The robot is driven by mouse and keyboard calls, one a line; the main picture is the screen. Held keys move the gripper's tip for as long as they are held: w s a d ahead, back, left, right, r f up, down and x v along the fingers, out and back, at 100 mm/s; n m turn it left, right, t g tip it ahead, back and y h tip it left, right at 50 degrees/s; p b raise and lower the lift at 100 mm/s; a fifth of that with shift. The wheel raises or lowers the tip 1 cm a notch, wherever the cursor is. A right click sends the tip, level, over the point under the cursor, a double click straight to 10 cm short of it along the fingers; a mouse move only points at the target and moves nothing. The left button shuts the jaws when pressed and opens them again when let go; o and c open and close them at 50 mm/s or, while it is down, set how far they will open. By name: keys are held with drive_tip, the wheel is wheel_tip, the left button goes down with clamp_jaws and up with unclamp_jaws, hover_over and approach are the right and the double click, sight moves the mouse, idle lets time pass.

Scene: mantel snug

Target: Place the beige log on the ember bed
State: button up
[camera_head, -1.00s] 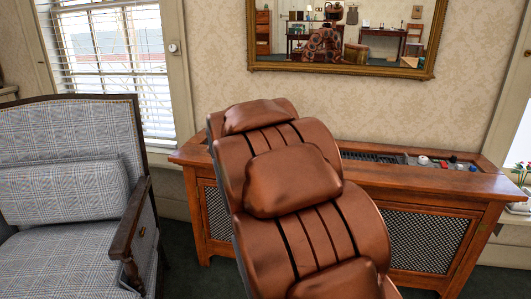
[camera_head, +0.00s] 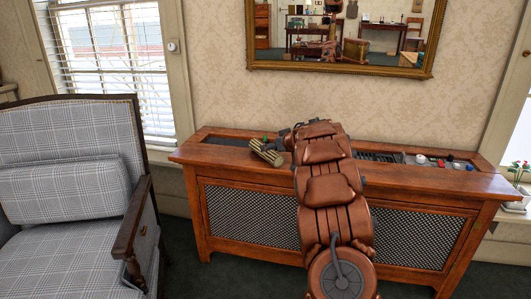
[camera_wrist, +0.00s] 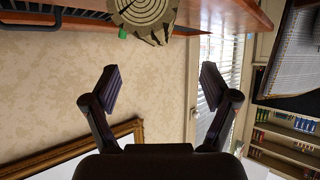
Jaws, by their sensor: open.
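The beige log (camera_head: 266,152) is striped along its side and lies tilted at the left part of the wooden cabinet top. In the wrist view its ringed end (camera_wrist: 146,10) shows at the top edge, partly cut off. My gripper (camera_wrist: 160,75) is open and empty, with the log beyond its fingertips. In the head view my arm hides much of the gripper, just right of the log. I cannot clearly make out the ember bed; a dark slotted grate (camera_head: 378,156) is set in the cabinet top, right of my arm.
The wooden cabinet (camera_head: 235,170) stands below a gilt mirror (camera_head: 345,70). A small green item (camera_head: 265,139) is behind the log. Several small coloured items (camera_head: 443,162) sit at the cabinet's right. A plaid armchair (camera_head: 70,190) is at the left. A dark flat panel (camera_head: 226,141) lies left of the log.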

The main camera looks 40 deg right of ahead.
sight(266, 152)
drive_tip(key=shift+d+f, duration=0.1)
drive_tip(key=shift+f, duration=0.4)
drive_tip(key=shift+x, duration=1.15)
drive_tip(key=shift+d+b+x, duration=0.25)
drive_tip(key=shift+b+x, duration=0.3)
drive_tip(key=shift+x, duration=1.9)
drive_tip(key=shift+f, duration=0.15)
clamp_jaws()
